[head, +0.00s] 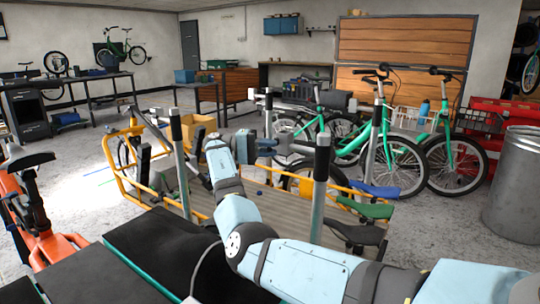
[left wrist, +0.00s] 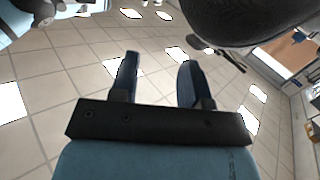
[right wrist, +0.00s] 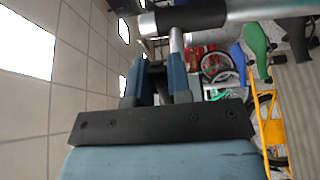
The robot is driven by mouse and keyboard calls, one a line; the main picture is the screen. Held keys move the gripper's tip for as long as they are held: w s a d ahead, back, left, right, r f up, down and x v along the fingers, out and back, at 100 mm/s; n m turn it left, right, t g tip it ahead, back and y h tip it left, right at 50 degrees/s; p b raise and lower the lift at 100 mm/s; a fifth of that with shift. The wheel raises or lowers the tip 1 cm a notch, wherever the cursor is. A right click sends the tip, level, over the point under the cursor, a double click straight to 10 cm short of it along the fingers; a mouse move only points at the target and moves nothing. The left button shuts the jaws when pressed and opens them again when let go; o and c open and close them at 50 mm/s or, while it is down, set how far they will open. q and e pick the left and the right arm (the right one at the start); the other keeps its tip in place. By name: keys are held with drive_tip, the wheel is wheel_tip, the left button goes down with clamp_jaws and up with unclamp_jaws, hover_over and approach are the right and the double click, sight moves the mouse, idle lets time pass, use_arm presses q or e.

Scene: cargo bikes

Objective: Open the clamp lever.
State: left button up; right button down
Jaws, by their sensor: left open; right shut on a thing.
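My right gripper (head: 268,146) reaches in at mid-picture and is shut on a small dark part, apparently the clamp lever (right wrist: 157,72), mostly hidden between its fingers. In the right wrist view, the fingers (right wrist: 158,85) stand on either side of this part. A grey rod (right wrist: 176,44) rises just beyond them toward a silver tube with a black sleeve (right wrist: 190,17). In the head view, a grey clamp head (head: 292,146) lies just right of the gripper, by an upright post (head: 320,190). My left gripper (left wrist: 156,75) is open and empty; the head view does not show it clearly.
Blue (head: 382,191), green (head: 364,208) and black (head: 357,234) saddles sit right of the near post. An orange bike (head: 48,235) stands at left. A metal bin (head: 514,185) stands at right.

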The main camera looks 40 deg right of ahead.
idle(0.3)
drive_tip(key=c, duration=1)
unclamp_jaws()
drive_tip(key=shift+c, duration=0.2)
